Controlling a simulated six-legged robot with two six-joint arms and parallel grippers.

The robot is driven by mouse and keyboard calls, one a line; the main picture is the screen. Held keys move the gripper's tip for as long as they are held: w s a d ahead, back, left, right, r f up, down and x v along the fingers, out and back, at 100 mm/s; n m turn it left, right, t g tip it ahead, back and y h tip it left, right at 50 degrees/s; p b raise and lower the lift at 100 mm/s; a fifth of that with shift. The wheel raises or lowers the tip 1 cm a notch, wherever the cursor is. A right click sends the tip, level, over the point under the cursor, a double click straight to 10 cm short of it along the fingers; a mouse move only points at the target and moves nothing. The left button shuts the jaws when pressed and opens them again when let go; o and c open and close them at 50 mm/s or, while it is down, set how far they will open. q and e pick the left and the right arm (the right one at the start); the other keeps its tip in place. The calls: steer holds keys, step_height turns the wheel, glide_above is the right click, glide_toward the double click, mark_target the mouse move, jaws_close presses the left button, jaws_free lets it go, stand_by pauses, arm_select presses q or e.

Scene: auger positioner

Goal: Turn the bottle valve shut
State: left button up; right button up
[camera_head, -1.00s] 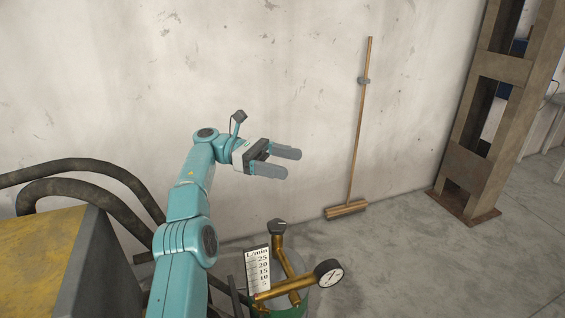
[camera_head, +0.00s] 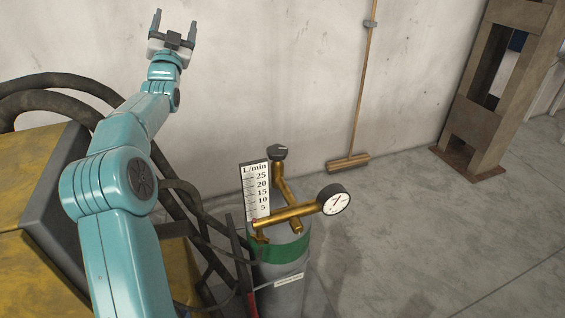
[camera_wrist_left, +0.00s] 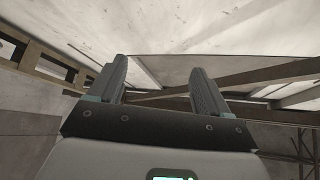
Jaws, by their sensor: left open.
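The grey gas bottle (camera_head: 283,272) with a green band stands upright at the lower middle of the head view. On top are brass fittings (camera_head: 290,214), a round gauge (camera_head: 334,199) and a flow scale marked L/min (camera_head: 257,190). A dark knob (camera_head: 278,152) sits at the top of the brass stem and looks like the valve. My left gripper (camera_head: 174,29) is open and empty, raised in front of the wall, up and left of the bottle and well apart from it. In the left wrist view its two fingers (camera_wrist_left: 158,88) point up towards beams, with nothing between them. My right gripper is not in view.
A yellow and grey machine (camera_head: 35,190) with thick dark hoses (camera_head: 60,88) stands at the left, next to the bottle. A steel frame (camera_head: 480,100) stands at the right. The floor right of the bottle is clear.

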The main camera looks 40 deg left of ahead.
arm_select(q)
steer(key=s+a+f+n+g+b, duration=0.25)
steer(key=s+f+n+g, duration=0.2)
steer(key=f+n, duration=0.4)
steer(key=n+t+h+b, duration=0.5)
steer(key=n+h+b, duration=0.6)
steer(key=n+h, duration=1)
glide_toward(283, 146)
steer(key=w+n+y, duration=0.1)
steer(key=w, duration=0.2)
steer(key=w+d+n+y, duration=0.1)
steer(key=w, duration=0.2)
steer(key=w+d+n+y+p, duration=0.1)
steer(key=w, duration=0.2)
steer(key=shift+w+d+r, duration=0.15)
steer(key=shift+w+r, duration=0.05)
steer(key=shift+w, duration=0.1)
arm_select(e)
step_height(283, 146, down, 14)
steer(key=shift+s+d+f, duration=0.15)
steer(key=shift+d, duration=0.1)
